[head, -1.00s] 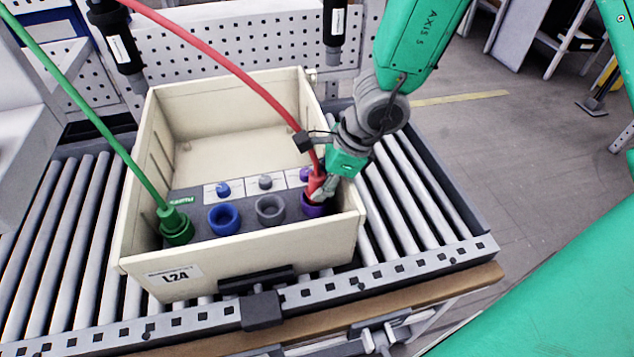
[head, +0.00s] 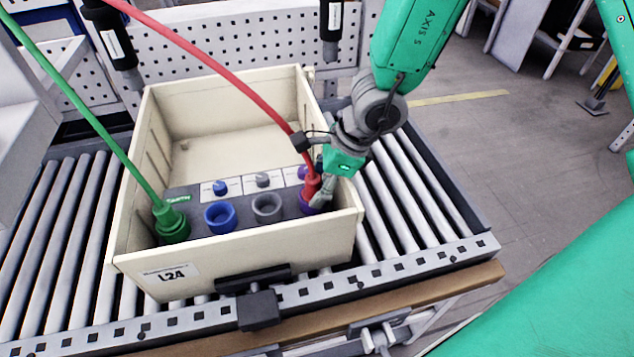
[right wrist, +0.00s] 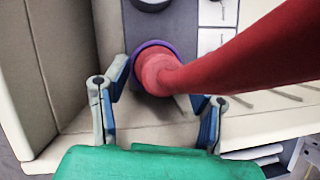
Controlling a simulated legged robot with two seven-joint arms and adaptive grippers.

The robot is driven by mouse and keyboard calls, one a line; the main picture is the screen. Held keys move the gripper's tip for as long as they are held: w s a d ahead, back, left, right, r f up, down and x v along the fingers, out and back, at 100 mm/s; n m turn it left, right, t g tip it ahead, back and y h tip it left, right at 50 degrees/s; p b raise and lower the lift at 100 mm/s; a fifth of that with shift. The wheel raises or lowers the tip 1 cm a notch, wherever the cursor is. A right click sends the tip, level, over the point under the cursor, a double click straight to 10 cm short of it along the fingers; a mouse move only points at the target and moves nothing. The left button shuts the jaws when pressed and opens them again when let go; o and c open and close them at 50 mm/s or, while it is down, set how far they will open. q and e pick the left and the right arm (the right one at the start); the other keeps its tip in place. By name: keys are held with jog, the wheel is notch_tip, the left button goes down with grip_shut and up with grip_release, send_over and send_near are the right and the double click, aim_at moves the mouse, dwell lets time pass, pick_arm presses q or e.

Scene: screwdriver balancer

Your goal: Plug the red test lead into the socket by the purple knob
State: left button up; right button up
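The red test lead (head: 232,78) comes down from the upper left, and its red plug (head: 312,187) stands in the purple socket (head: 306,208) by the purple knob (head: 303,172). In the right wrist view the red plug (right wrist: 155,70) sits inside the purple ring (right wrist: 139,82); its full depth is hidden. My right gripper (head: 322,192) is at the plug. In the right wrist view its fingers (right wrist: 160,88) are spread, one on each side of the plug, with visible gaps. My left gripper is not in view.
A cream crate (head: 290,255) labelled L24 stands on a roller conveyor (head: 420,215) and holds the grey socket panel. A green lead (head: 88,115) stands in the green socket (head: 172,224). Blue (head: 220,217) and grey (head: 267,208) sockets are empty. The crate's right wall is close to my right gripper.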

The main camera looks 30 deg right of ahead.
jog(key=v, duration=0.3)
jog(key=shift+d+r, duration=0.15)
jog(key=shift+r, duration=0.25)
jog(key=v, duration=0.8)
dwell(0.4)
